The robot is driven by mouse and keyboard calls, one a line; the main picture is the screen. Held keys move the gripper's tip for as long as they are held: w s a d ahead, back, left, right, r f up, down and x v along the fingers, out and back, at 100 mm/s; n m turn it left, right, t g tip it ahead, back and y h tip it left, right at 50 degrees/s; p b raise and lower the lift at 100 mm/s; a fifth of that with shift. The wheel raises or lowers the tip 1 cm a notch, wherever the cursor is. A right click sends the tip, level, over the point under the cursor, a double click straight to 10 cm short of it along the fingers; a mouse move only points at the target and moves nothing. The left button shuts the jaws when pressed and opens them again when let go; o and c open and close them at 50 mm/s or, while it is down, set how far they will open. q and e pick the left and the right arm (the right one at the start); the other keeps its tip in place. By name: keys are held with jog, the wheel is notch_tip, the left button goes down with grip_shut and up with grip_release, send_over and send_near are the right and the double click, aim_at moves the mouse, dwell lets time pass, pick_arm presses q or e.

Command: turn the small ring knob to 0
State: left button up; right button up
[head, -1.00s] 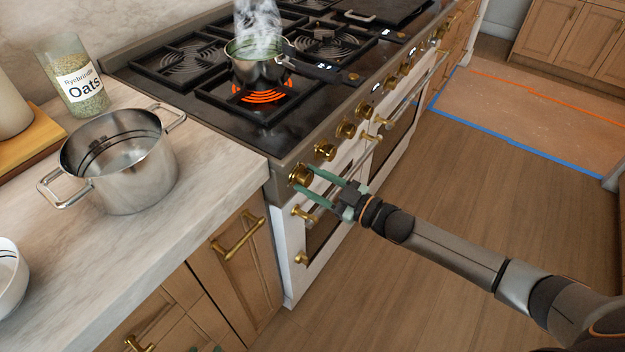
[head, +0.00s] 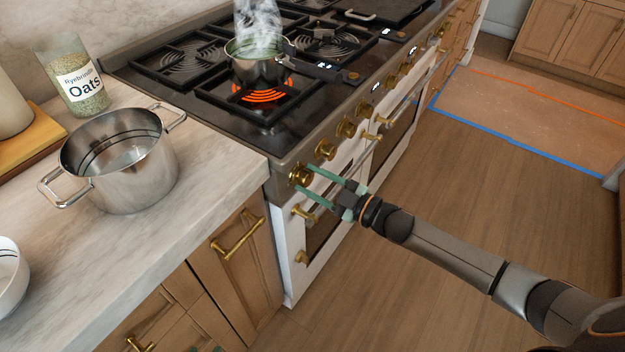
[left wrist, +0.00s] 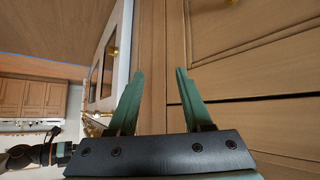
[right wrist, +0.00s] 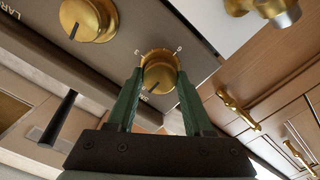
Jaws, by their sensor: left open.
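The small ring knob (head: 301,175) is the brass knob at the near left end of the stove's front panel. In the right wrist view the brass knob (right wrist: 159,77) sits in a ring with marks, a 0 towards its upper right. A dark pointer line on its face points to the lower left. My right gripper (head: 304,177) is open, its green fingertips on either side of the knob; whether they touch it cannot be told.
Several more brass knobs (head: 325,150) run along the panel, with oven handles below. A steaming pan (head: 250,68) stands on a glowing burner. A steel pot (head: 150,165) and oats jar (head: 88,98) stand on the counter. The floor right of the stove is clear.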

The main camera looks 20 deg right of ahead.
jog(key=o, duration=0.5)
jog(key=v, duration=1.2)
jog(key=shift+s+d, duration=0.15)
jog(key=shift+s, duration=0.05)
